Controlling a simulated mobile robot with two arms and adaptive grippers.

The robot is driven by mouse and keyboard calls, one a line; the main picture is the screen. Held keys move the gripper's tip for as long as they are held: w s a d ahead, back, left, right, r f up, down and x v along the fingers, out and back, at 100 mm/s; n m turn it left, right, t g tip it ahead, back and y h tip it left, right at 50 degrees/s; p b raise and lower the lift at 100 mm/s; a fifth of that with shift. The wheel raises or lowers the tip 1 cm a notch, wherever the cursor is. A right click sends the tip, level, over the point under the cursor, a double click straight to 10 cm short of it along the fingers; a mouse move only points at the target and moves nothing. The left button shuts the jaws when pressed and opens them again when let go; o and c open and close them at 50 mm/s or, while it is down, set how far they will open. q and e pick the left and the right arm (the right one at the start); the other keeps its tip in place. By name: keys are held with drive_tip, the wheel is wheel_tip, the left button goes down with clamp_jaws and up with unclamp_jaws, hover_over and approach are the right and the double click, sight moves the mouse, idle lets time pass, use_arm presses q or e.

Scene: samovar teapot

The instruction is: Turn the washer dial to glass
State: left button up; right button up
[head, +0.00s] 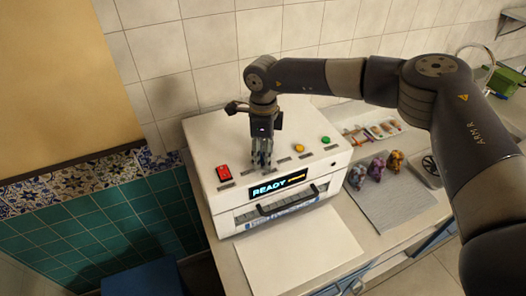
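The white washer (226,152) stands on the counter against the tiled wall. Its sloped top carries a red switch (224,173), a yellow button (299,148) and a green button (325,140). Its front display (278,187) reads READY, with smaller orange text beside it. My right gripper (262,165) points down at the top panel, between the red switch and the yellow button. Its fingers cover the spot where a dial may be; no dial is clearly visible. I cannot tell whether the fingers touch or grip anything. My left gripper is out of view.
A dark handle (287,201) crosses the washer's front. A white sheet (300,250) lies before it. A green object (505,80) is at far right.

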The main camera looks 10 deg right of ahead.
drive_tip(key=c, duration=0.6)
drive_tip(key=shift+o, duration=0.2)
drive_tip(key=shift+m+b, duration=0.3)
drive_tip(key=shift+b, duration=0.15)
drive_tip(key=shift+f+b, duration=0.1)
drive_tip(key=shift+b, duration=0.25)
drive_tip(key=shift+f+m+b, duration=0.1)
drive_tip(key=shift+m+b, duration=0.25)
drive_tip(key=shift+m, duration=0.15)
drive_tip(key=m+b, duration=0.6)
drive_tip(key=shift+b, duration=0.35)
drive_tip(key=m+b, duration=0.2)
drive_tip(key=shift+m, duration=0.4)
use_arm(q)
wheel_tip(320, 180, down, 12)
drive_tip(key=b, duration=0.1)
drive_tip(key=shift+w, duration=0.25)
use_arm(e)
drive_tip(key=shift+r+m, duration=0.3)
drive_tip(key=shift+m, duration=0.4)
drive_tip(key=shift+w, duration=0.1)
